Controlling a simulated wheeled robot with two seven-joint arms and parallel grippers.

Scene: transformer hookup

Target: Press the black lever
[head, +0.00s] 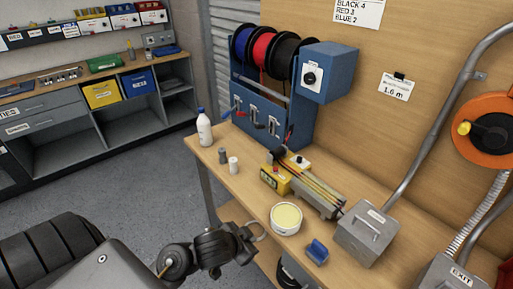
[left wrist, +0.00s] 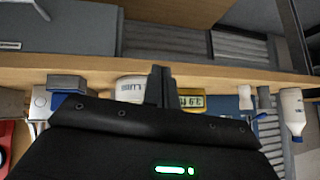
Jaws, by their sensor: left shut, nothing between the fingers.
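The blue wire dispenser (head: 298,126) stands at the back of the workbench, with black, red and blue spools on top. Small levers sit on its front face; the dark one near the middle, the black lever (head: 259,125), is small in the picture. My left gripper (head: 258,232) is shut and empty near the bench's front edge, left of the tub and well in front of the levers. Its fingers also show in the left wrist view (left wrist: 160,86). The levers cannot be made out in that view. My right gripper is not in view.
On the workbench (head: 220,194) are a white bottle (head: 204,128), a yellow-ended device (head: 275,179), a round tub (head: 286,218), a blue object (head: 317,251) and a grey box (head: 367,232). Two small cylinders stand in front of the dispenser.

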